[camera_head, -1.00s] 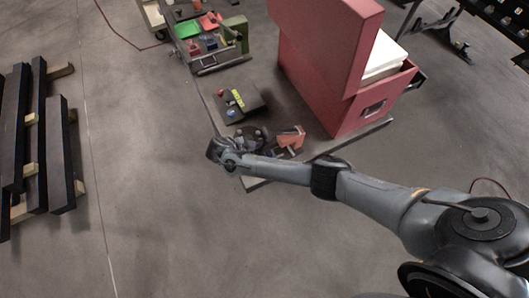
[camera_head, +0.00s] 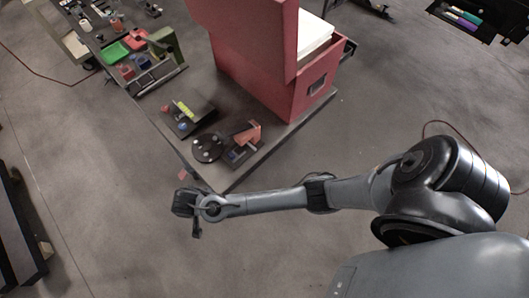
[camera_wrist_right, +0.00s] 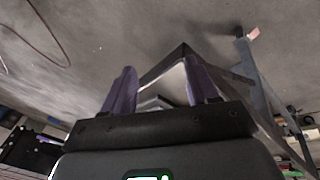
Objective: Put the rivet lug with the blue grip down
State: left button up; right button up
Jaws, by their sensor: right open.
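On the low table, a black block (camera_head: 199,113) carries a yellow piece and a small blue piece (camera_head: 182,126). The blue piece may be the rivet lug's grip, but it is too small to tell. My right gripper (camera_head: 196,232) hangs past the table's near corner, clear of the block. In the right wrist view its two purple fingers (camera_wrist_right: 158,92) stand apart with nothing visible held between them. My left gripper is not in view.
The table (camera_head: 283,139) also holds a black disc (camera_head: 207,149) with knobs, an orange-red part (camera_head: 247,133) and a large red cabinet (camera_head: 248,55).

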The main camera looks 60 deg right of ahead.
jog(key=s+d+r+n+t+y, duration=0.1)
jog(key=s+d+r+n+t, duration=0.1)
jog(key=s+d+r+n, duration=0.2)
jog(key=s+d+r+n+t+y, duration=0.2)
jog(key=s+d+r+n, duration=0.2)
jog(key=s+r+n, duration=0.4)
jog(key=s, duration=0.2)
jog(key=shift+s+d+n+y, duration=0.25)
jog(key=shift+s+n+y, duration=0.05)
jog(key=shift+n, duration=0.1)
